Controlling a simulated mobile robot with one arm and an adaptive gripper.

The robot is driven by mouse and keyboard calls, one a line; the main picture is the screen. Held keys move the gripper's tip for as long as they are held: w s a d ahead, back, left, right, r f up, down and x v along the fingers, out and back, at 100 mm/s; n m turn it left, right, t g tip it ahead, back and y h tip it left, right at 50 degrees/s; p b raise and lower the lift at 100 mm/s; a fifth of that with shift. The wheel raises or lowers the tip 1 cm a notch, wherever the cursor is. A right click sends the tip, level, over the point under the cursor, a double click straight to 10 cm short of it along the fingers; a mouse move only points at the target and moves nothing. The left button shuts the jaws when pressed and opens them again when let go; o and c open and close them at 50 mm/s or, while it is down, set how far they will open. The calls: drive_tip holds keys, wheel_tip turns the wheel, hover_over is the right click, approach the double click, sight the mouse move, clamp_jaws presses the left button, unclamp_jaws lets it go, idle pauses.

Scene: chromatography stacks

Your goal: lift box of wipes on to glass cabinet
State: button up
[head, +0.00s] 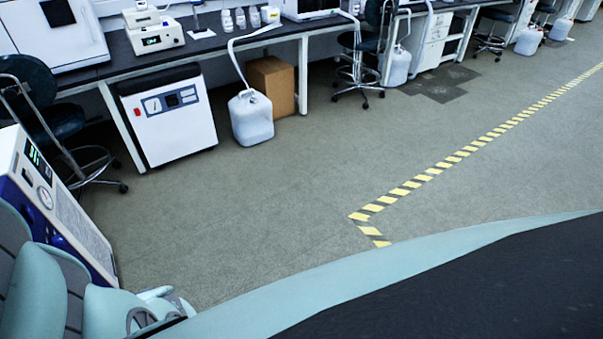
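I cannot make out a box of wipes or a glass cabinet in the head view. A plain brown cardboard box (271,84) stands on the floor under the bench, partly behind a white jug; no marking on it can be read. Parts of my pale teal arm show at the lower left, and my body fills the lower right. I see no gripper fingers, so what my gripper holds, if anything, is hidden.
A long dark bench (215,42) with instruments and white bottles (240,18) runs along the back. Under or beside it are a white jug (251,118), a white unit (170,120) and chairs (50,110). A blue-white machine (60,205) stands close left.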

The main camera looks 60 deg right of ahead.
drive_tip(key=shift+d, duration=0.1)
drive_tip(key=c, duration=1.1)
drive_tip(key=shift+c, duration=0.2)
